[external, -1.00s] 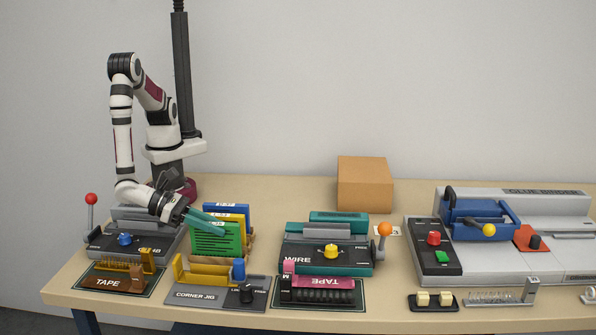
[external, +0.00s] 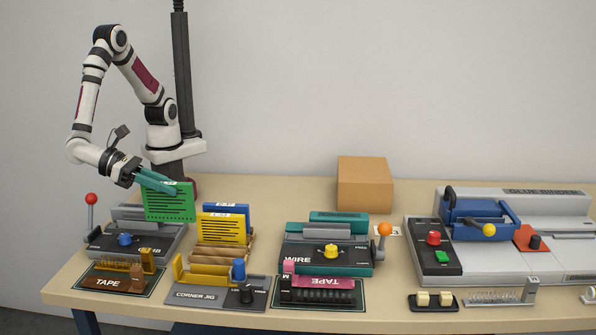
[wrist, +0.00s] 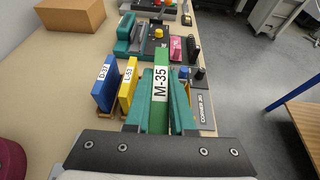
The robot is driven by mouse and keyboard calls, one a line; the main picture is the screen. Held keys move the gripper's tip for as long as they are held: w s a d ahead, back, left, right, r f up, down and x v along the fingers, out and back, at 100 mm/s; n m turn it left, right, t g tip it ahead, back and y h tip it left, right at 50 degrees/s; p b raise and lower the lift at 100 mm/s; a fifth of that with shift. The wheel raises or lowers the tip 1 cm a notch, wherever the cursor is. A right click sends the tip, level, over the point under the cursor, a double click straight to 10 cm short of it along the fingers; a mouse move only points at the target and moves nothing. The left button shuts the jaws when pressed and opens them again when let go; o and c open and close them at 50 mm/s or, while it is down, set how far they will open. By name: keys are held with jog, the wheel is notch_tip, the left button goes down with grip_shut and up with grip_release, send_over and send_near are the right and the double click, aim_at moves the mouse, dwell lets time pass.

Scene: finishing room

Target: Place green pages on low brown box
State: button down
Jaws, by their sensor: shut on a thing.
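The green pages (external: 170,203) are held upright in my gripper (external: 160,183), above the back of the left machine and left of the wooden rack. In the wrist view the green pages (wrist: 161,75) sit between the two teal fingers, with a label reading M-35. My gripper (wrist: 160,105) is shut on them. The low brown box (external: 365,185) stands at the back middle of the table with a bare top. The brown box also shows at the top left of the wrist view (wrist: 62,22).
Yellow pages (external: 222,228) and blue pages (external: 228,209) stand in the wooden rack (external: 222,250). A teal wire machine (external: 325,247) with an orange-knobbed lever (external: 385,229) stands in front of the box. A grey machine with a red-knobbed lever (external: 91,199) is at the left.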

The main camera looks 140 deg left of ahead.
jog(key=w+a+r+n+g+y, duration=0.1)
jog(key=w+a+n+g, duration=0.1)
jog(key=w+a, duration=0.55)
jog(key=w+a+r+n+g+y, duration=0.2)
jog(key=w+a, duration=0.3)
jog(key=a, duration=0.6)
jog(key=a+r+n+g, duration=0.3)
jog(key=a, duration=1.5)
jog(key=s+a+r+n+g, duration=0.1)
jog(key=s+a+r, duration=0.1)
jog(key=a, duration=0.6)
jog(key=s+a+r+n+g, duration=0.1)
jog(key=s+a, duration=0.1)
jog(key=a, duration=0.5)
jog(key=shift+y, duration=0.3)
jog(key=s+a+f, duration=0.1)
jog(key=a+f, duration=0.2)
jog(key=s+a+f, duration=0.1)
jog(key=a+f, duration=0.2)
jog(key=f, duration=0.1)
jog(key=s+a+f, duration=0.1)
jog(key=a+f, duration=0.2)
jog(key=a, duration=0.1)
jog(key=shift+s+f, duration=0.15)
jog(key=shift+s, duration=0.1)
jog(key=shift+f, duration=0.15)
jog(key=c, duration=0.8)
grip_release()
jog(key=shift+o, duration=0.2)
